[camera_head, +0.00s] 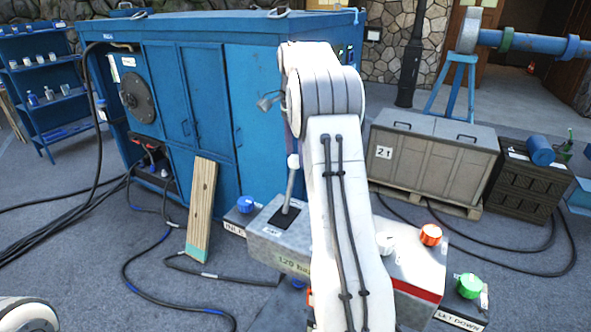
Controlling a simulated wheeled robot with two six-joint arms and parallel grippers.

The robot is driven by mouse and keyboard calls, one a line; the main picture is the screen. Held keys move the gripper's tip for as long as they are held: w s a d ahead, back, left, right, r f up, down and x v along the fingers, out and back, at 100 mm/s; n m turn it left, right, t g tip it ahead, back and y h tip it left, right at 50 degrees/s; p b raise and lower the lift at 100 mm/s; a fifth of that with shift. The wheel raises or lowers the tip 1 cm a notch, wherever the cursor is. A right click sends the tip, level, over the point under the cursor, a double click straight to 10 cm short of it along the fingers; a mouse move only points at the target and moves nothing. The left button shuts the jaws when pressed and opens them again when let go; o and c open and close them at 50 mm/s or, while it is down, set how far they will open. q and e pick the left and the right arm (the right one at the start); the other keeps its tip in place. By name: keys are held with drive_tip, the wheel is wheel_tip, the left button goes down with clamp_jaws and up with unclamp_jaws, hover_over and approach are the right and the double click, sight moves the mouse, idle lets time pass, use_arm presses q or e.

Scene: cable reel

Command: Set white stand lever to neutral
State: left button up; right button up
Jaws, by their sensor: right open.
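The white stand lever (293,162) has a white ball knob on a grey shaft. It rises from a dark slot on top of the grey control stand (262,243) and leans slightly right at its top. My right arm crosses the middle of the view and covers the stand's centre. My right gripper (268,102) shows as a small grey shape left of the arm's upper bend, in front of the blue cabinet. It appears above and left of the knob, apart from it, and is open and empty. My left gripper is out of view.
Blue (246,204), white (385,243), orange (431,234) and green (469,286) knobs surround the stand. A wooden plank (202,205) leans on the blue cabinet (205,120). Cables (150,262) lie on the floor. A grey crate (430,160) stands behind at right.

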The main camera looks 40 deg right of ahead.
sight(290, 186)
wheel_tip(290, 186, down, 6)
drive_tip(key=shift+s+a+f+p, duration=0.15)
drive_tip(key=shift+f+p, duration=0.1)
drive_tip(key=shift+p, duration=0.5)
clamp_jaws()
